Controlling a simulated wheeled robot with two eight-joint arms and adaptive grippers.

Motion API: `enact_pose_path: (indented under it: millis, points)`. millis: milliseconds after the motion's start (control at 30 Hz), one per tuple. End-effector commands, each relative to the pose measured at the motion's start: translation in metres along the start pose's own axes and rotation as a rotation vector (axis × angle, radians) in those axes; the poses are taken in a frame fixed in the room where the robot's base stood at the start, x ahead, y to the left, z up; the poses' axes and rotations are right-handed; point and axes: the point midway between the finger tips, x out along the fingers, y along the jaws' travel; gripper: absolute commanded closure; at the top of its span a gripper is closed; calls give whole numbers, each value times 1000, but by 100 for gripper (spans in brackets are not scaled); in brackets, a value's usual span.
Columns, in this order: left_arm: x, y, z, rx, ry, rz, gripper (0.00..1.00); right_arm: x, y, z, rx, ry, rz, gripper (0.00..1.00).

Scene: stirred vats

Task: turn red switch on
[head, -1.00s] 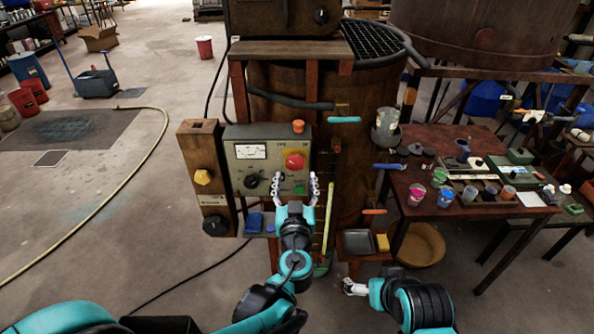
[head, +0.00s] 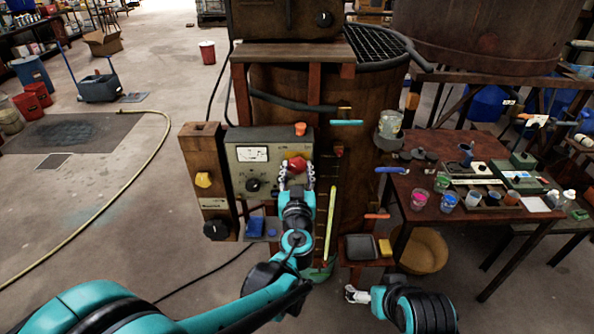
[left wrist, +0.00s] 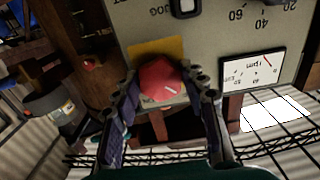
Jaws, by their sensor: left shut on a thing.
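The red switch (head: 297,163) is a round red knob with a yellow plate behind it, on a grey control panel (head: 244,180) in the head view. In the left wrist view the red switch (left wrist: 160,80) shows a short white mark and sits between the two fingers. My left gripper (head: 296,171) is shut on it from the front, with a finger on either side. The fingers hide part of the knob's sides. My right gripper (head: 356,294) is low and well to the right of the panel, apart from it; its opening is too small to tell.
A table (head: 455,222) with cups is at right. The floor at left is mostly clear.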

Motion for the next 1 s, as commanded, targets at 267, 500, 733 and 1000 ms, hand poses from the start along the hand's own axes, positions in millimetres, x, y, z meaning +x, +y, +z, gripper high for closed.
enact_pose_path:
  millis: [267, 500, 733, 1000]
  points:
    - [0, 0, 0, 42, 0, 0, 87, 0, 0, 0, 0, 0, 0, 7]
    - [0, 0, 0, 183, 0, 0, 87, 1, 0, 1, 0, 0, 0, 7]
    - [0, -1, 0, 393, 0, 0, 87, 2, 0, 1, 0, 0, 0, 7]
    - [0, -2, -1, 650, 0, 0, 87, 2, 0, 2, 0, 0, 0, 7]
